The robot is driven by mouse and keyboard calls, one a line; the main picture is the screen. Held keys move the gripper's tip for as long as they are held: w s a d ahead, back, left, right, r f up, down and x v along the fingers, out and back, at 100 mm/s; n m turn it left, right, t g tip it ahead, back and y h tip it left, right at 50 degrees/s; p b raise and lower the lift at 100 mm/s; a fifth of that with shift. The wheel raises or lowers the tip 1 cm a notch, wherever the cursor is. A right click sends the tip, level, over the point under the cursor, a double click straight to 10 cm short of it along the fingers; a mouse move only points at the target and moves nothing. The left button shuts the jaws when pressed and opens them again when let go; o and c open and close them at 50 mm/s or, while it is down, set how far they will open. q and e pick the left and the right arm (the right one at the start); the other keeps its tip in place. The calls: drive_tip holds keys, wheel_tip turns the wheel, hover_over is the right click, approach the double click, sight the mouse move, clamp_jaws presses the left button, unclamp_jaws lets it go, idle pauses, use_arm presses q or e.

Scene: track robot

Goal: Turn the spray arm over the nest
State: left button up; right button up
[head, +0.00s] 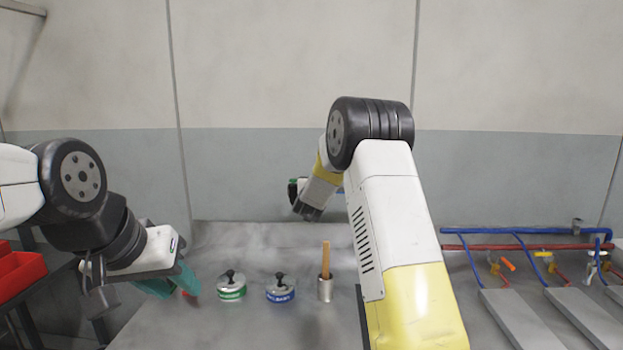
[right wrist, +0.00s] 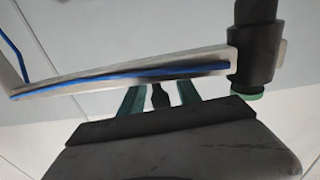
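The spray arm (right wrist: 110,82) shows in the right wrist view as a pale flat bar with a blue hose along it. A black cylindrical head (right wrist: 256,50) with a green ring is at its right end. My right gripper's teal fingers (right wrist: 160,98) are apart just below the bar, with a dark narrow peg (right wrist: 160,94) between them and gaps on both sides. In the head view my right arm hides most of the spray arm. My left gripper (head: 178,282) hangs low at the left; its finger gap is unclear. I cannot make out the nest.
A green-labelled canister (head: 231,286), a blue-labelled canister (head: 280,289) and a metal cup (head: 325,289) with a wooden stick stand on the grey table (head: 250,325). Red bins (head: 18,272) are at far left. Blue and red pipes (head: 530,240) with valves run along the right.

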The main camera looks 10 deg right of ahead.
clamp_jaws()
idle(1.4)
